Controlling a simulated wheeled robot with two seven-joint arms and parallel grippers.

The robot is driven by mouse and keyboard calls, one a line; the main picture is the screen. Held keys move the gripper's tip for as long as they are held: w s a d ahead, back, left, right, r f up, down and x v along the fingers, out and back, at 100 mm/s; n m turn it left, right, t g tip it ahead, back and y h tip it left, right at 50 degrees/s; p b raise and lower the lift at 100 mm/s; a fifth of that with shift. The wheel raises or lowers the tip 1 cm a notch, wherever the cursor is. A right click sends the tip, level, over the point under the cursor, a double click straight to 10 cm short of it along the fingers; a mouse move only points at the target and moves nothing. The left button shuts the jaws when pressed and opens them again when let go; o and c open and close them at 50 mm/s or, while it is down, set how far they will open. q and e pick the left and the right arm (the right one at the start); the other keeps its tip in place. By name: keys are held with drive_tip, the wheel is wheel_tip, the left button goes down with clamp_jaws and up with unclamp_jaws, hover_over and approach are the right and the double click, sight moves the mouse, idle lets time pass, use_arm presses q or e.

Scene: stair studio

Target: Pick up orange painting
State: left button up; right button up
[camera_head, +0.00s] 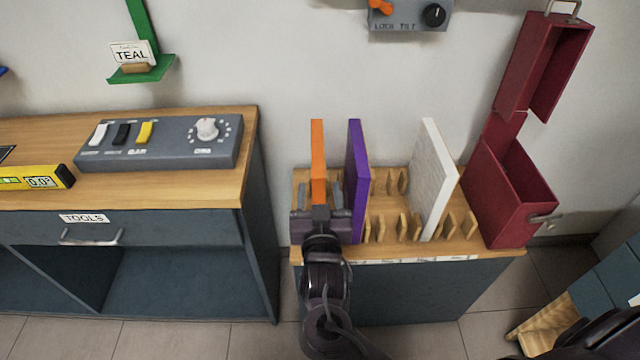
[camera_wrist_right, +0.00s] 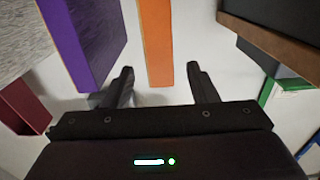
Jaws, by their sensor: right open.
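The orange painting (camera_head: 318,160) is a thin upright panel at the left end of a slotted wooden rack. My right gripper (camera_head: 321,212) is at its front edge and hides its lower part. In the right wrist view, the open fingers of my right gripper (camera_wrist_right: 160,78) sit on either side of the lower end of the orange painting (camera_wrist_right: 156,40), with gaps on both sides. Whether the painting reaches between the fingertips is hard to tell. My left gripper is not in view.
A purple panel (camera_head: 356,180) stands close on the right, then a white panel (camera_head: 436,175). Wooden pegs (camera_head: 405,225) line the rack cabinet (camera_head: 430,290). An open red box (camera_head: 508,195) stands at its right end. A wooden workbench (camera_head: 215,185) is on the left.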

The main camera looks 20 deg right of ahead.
sight(319, 167)
drive_tip(key=x, duration=0.7)
drive_tip(key=shift+w+d, duration=0.1)
drive_tip(key=shift+w, duration=0.3)
drive_tip(key=shift+c, duration=0.4)
clamp_jaws()
